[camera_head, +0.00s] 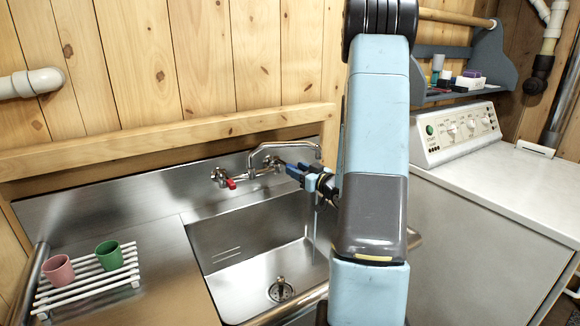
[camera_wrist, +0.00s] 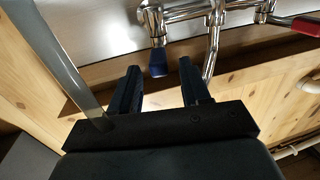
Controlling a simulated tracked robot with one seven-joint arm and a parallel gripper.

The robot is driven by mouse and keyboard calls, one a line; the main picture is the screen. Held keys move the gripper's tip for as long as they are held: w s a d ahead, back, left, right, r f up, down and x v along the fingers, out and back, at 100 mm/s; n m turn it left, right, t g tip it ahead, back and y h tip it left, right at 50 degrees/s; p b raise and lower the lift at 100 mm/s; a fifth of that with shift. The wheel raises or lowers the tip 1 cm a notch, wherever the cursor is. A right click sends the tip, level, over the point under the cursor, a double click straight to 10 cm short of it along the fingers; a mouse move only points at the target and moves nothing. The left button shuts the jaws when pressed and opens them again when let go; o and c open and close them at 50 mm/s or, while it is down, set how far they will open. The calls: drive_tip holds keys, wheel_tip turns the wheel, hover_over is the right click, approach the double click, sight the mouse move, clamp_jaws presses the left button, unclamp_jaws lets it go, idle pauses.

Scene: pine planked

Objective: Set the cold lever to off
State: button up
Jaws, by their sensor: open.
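The cold lever (camera_wrist: 159,62) has a blue handle on the chrome tap (camera_wrist: 212,20). In the wrist view it points down from the tap body into the gap between the fingertips. My gripper (camera_wrist: 158,72) is open, with a dark finger on each side of the blue handle and a visible gap to both. In the head view my gripper (camera_head: 287,166) is at the right end of the tap (camera_head: 262,166), and I cannot make out the blue lever there. The red lever (camera_head: 231,184) is at the left end of the tap; it also shows in the wrist view (camera_wrist: 304,26).
The spout arches over the steel sink (camera_head: 235,240) close to my gripper. A white rack (camera_head: 75,289) with a pink cup (camera_head: 58,270) and a green cup (camera_head: 109,255) stands on the left drainboard. A white washing machine (camera_head: 480,150) and a shelf (camera_head: 445,93) are at right.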

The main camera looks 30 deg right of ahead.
sight(289, 164)
drive_tip(key=shift+x, duration=2.4)
drive_tip(key=shift+c, duration=0.2)
clamp_jaws()
